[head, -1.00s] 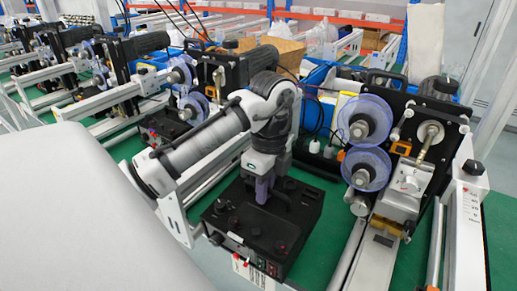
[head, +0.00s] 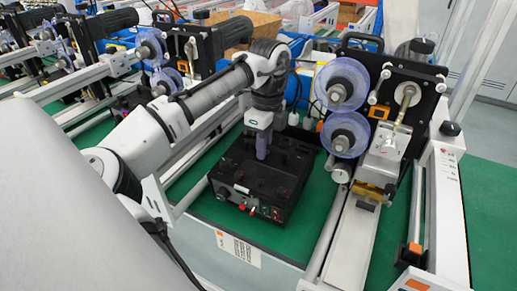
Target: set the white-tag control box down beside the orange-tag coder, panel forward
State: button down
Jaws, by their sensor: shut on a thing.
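The control box (head: 230,191) is black, with a front panel of red and white switches facing toward me. It is over the green mat, left of the coder, and looks level. I cannot tell whether it touches the mat. My gripper (head: 262,150) points down and is shut on the box's top; the grip itself is partly hidden. The coder (head: 425,98) at the right has a black plate, two blue-violet reels (head: 341,85) and an orange square. I cannot make out a white tag on the box.
A metal rail (head: 345,250) runs forward just right of the box. Green mat (head: 300,228) is bare between them. A white frame beam (head: 448,190) stands at the far right. Another coder (head: 200,45) is behind my arm at the left. A labelled front edge (head: 240,248) lies below the box.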

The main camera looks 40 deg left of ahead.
jog(key=w+a+p, duration=0.2)
jog(key=w+p, duration=0.4)
jog(key=w, duration=0.4)
jog(key=shift+a+f, duration=0.25)
jog(key=shift+s+d+f, duration=0.1)
jog(key=shift+d+f, duration=0.05)
jog(key=shift+f, duration=0.75)
dwell(0.5)
jog(key=c, duration=1.4)
grip_release()
jog(key=shift+r, duration=0.1)
jog(key=shift+f, duration=0.2)
notch_tip(320, 180, up, 14)
jog(key=w, duration=0.1)
jog(key=shift+w+a+r+b, duration=0.15)
jog(key=shift+w+a+b, duration=0.05)
jog(key=shift+b, duration=0.25)
